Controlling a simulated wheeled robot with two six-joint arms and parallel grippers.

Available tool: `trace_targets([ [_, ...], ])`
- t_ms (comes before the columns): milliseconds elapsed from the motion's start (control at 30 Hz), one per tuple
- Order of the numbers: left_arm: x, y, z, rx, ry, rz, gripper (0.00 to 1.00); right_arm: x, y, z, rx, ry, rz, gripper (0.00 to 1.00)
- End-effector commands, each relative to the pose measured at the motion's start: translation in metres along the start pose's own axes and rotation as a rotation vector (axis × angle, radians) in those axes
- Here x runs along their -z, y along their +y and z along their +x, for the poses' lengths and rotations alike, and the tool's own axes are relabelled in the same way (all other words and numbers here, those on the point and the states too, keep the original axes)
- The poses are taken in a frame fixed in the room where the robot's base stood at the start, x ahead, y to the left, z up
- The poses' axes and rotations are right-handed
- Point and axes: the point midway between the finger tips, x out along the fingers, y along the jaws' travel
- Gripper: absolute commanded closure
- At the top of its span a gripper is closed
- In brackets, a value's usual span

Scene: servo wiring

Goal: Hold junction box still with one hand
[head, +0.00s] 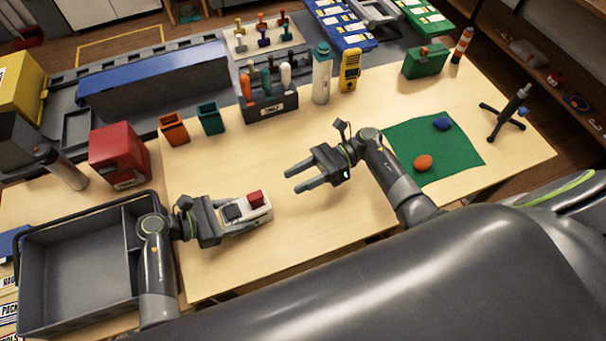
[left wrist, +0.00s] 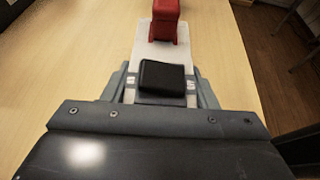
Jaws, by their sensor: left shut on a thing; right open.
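The junction box (head: 257,208) is a small white block with a black part and a red part on top. It rests on the table, or very near it, left of the middle in the head view. My left gripper (head: 232,214) is shut on it, one finger along each side. In the left wrist view the white box (left wrist: 153,54) lies between the fingers, with the black part (left wrist: 163,78) close to the palm and the red part (left wrist: 170,20) farther out. My right gripper (head: 304,178) is open and empty, to the right of the box and apart from it.
A grey tray (head: 75,212) stands at the left under my left arm. A red box (head: 118,155), orange bin (head: 173,129), teal bin (head: 210,118) and tool holder (head: 268,106) line the back. A green mat (head: 455,152) lies right. The table between the grippers is clear.

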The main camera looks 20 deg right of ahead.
Motion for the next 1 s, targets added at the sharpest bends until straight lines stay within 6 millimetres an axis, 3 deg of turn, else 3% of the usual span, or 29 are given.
trace_targets([
  [200,0.000,0.000,0.000,0.000,0.000,0.000,0.77,0.003,-0.003,-0.005,0.013,-0.051,-0.233,0.53],
  [500,0.000,0.000,0.000,0.000,0.000,0.000,0.77,0.004,-0.004,-0.002,0.024,-0.076,-0.350,0.53],
  [667,0.000,0.000,0.000,0.000,0.000,0.000,0.77,0.002,-0.004,0.019,0.023,-0.078,-0.352,0.53],
  [1000,0.000,0.000,0.000,0.000,0.000,0.000,0.77,-0.004,-0.005,0.083,0.024,-0.078,-0.351,0.53],
])
